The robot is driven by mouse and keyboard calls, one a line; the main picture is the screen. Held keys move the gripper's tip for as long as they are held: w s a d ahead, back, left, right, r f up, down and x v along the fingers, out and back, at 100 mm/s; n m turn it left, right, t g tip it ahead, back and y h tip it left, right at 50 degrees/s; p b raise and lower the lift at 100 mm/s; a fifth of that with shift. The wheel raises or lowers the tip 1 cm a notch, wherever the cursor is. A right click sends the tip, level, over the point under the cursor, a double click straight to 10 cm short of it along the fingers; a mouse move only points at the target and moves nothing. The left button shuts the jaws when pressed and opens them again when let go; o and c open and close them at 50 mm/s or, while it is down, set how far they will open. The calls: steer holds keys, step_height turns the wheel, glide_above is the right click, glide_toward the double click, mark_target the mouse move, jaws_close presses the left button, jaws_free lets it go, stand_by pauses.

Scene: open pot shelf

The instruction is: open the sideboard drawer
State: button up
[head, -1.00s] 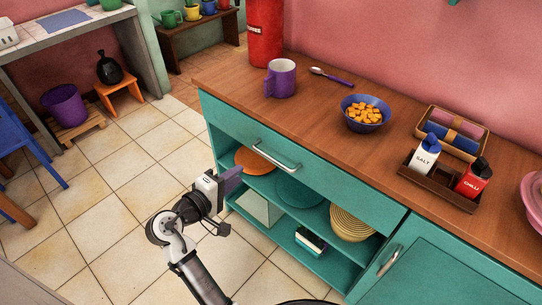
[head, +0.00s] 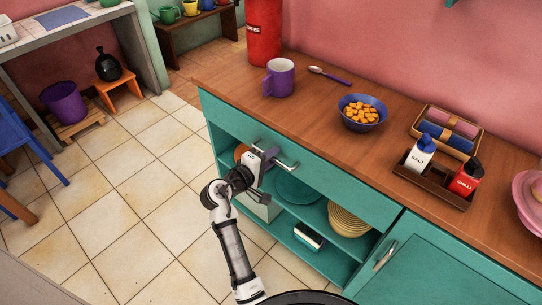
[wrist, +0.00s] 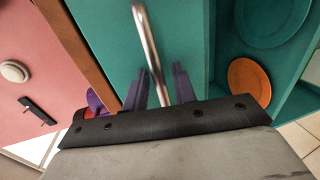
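The teal sideboard drawer (head: 330,172) is shut, its front flush under the wooden top. Its silver bar handle (head: 290,166) shows beside my gripper (head: 270,160) in the head view. In the wrist view the handle (wrist: 147,40) runs down between the two dark fingers of my gripper (wrist: 160,86). The fingers are apart, one on each side of the bar, with gaps visible. The far end of the handle is partly hidden by my gripper in the head view.
A purple mug (head: 281,78), a spoon (head: 328,75), a blue bowl (head: 362,113) of orange cubes and a shaker tray (head: 433,188) stand on top. Open shelves below hold plates and a basket (head: 348,219).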

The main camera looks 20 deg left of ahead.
steer(key=shift+w, duration=0.1)
jaws_close()
stand_by(0.4)
